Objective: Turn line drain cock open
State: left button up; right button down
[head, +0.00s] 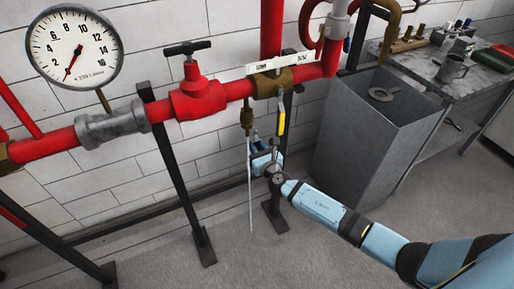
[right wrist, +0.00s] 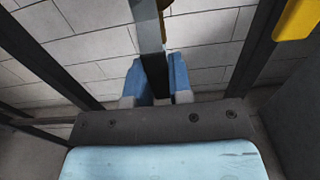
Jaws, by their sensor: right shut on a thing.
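The brass drain cock (head: 247,114) hangs below the red pipe. A thin pale vertical streak (head: 250,190) runs down from it to near the floor; I cannot tell whether it is water or a tube. My right gripper (head: 264,150) is just below and right of the cock. In the right wrist view the gripper (right wrist: 160,80) is shut on a flat grey lever (right wrist: 148,25) with a dark end between its blue fingers. The lever hangs from brass at the top edge. In the head view the fingers mostly hide it. My left gripper is not in view.
A yellow handle (head: 282,112) hangs right beside the gripper, under a brass valve (head: 272,82). A red gate valve (head: 197,96) and a gauge (head: 74,47) are at left. A dark stand post (head: 178,175), a grey bin (head: 365,140) and a workbench (head: 480,72) stand around.

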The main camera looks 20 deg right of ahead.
jog(key=c, duration=1)
grip_release()
jog(key=s, duration=1.4)
jog(key=shift+d, duration=0.25)
